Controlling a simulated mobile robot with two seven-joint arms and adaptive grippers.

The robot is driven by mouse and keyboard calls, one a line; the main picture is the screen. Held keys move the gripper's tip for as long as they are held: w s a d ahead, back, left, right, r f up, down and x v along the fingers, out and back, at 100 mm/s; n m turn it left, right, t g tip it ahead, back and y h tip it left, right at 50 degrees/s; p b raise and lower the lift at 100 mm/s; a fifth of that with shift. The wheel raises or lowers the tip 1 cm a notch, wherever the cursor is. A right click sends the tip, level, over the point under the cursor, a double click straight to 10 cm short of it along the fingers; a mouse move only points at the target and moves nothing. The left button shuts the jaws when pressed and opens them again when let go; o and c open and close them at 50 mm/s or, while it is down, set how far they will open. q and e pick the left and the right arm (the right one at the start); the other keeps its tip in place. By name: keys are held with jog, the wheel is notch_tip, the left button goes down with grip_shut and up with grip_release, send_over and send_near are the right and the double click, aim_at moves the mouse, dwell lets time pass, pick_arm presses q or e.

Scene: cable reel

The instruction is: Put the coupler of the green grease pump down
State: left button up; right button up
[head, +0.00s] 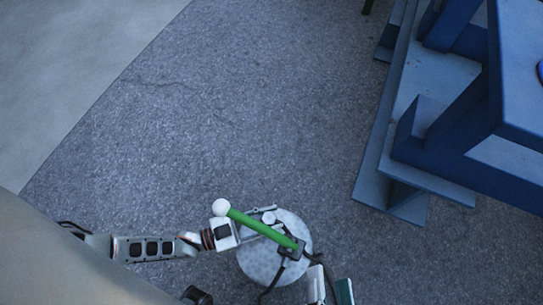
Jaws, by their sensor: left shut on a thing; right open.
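The green grease pump shows at the bottom centre of the head view as a green bar (262,229) with a white ball (221,207) at its upper left end. The bar slants over a round, pale grey drum top (262,266), ending at a dark fitting (291,249). A thin black hose runs down from there. My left gripper (268,222) reaches in from the left over the drum, partly behind the bar. It is shut, but what it holds is too small and covered to make out clearly. My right gripper (331,288) is open at the bottom edge, right of the drum, partly cut off.
A large blue steel frame (440,150) stands on the right with its feet on the floor. Bare dark grey floor (250,100) lies between it and a paler floor area (70,70) at upper left.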

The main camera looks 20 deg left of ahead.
pick_arm(q)
jog(key=shift+w+r, duration=0.1)
jog(key=shift+r, duration=0.05)
pick_arm(e)
jog(key=shift+r, duration=0.1)
pick_arm(q)
jog(key=shift+f, duration=0.2)
jog(key=o, duration=1.3)
jog(key=shift+r, duration=0.1)
jog(key=shift+s+a, duration=0.2)
jog(key=shift+s, duration=0.05)
jog(key=v, duration=1.1)
jog(key=shift+s+a+p, duration=0.15)
jog(key=shift+p, duration=0.2)
pick_arm(e)
jog(key=shift+d+n, duration=0.2)
jog(key=shift+n, duration=0.2)
